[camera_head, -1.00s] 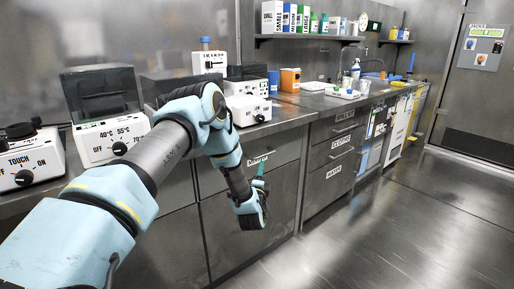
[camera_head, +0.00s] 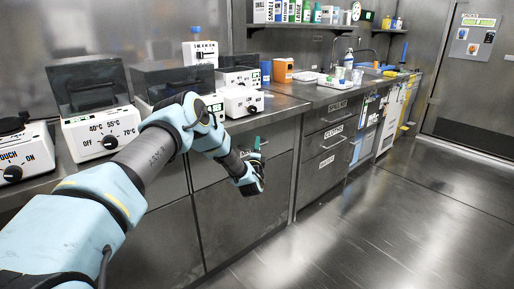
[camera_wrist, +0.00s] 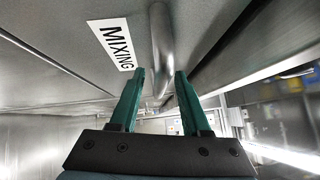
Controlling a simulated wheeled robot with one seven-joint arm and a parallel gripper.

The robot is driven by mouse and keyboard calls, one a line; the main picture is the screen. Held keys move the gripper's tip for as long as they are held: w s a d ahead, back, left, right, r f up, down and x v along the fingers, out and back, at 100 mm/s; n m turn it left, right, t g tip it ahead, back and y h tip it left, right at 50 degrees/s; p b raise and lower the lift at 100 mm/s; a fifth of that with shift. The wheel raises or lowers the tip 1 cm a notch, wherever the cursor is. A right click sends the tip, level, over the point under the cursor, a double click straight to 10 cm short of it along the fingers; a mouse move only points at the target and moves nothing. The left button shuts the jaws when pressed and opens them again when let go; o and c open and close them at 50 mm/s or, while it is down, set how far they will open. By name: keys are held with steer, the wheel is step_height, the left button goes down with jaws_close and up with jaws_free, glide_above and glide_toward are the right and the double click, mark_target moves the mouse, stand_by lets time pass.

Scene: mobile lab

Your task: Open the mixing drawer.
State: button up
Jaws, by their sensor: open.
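The mixing drawer (camera_head: 208,168) is in the upper row under the counter, left of centre in the head view. In the wrist view its grey front (camera_wrist: 50,25) carries a white label reading MIXING (camera_wrist: 112,45). Its metal bar handle (camera_wrist: 162,40) runs out beside the label. My gripper (camera_wrist: 160,72) is open, and its two green fingers point at the drawer front with the handle lying between them in the picture. I cannot tell whether the fingers touch the handle. In the head view my gripper (camera_head: 257,145) is at the drawer front, which looks closed.
Heater boxes (camera_head: 100,130) and other devices stand on the counter (camera_head: 285,105) above. More labelled drawers (camera_head: 325,142) lie to the right. Open floor (camera_head: 380,220) spreads on the right, with a door (camera_head: 470,85) at the back.

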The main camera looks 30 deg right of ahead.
jaws_close()
stand_by(0.3)
stand_by(1.1)
